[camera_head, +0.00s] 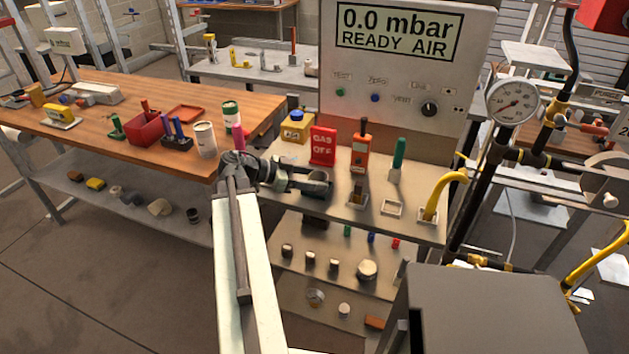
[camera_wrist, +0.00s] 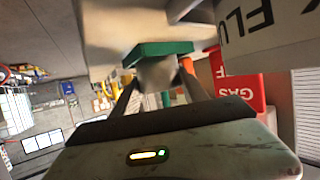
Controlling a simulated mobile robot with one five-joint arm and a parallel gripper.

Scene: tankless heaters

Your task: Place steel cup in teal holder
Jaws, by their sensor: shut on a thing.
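My gripper (camera_head: 322,182) reaches right, low over the grey counter, in the head view. In the wrist view its fingers (camera_wrist: 157,88) are shut on a pale grey piece (camera_wrist: 157,72), which looks like the steel cup; only a small part shows. In the head view I cannot make the cup out clearly at the dark jaws. A teal block (camera_wrist: 158,50) lies just beyond the held piece in the wrist view, close to the counter; it may be the teal holder. I cannot tell whether they touch. A tall teal piece (camera_head: 399,153) stands on the counter right of my gripper.
A red GAS OFF sign (camera_head: 323,146) and an orange meter (camera_head: 361,152) stand behind my gripper. A white square frame (camera_head: 391,208) and a yellow hose (camera_head: 440,190) are to the right. The wooden bench (camera_head: 85,135) at left holds several items.

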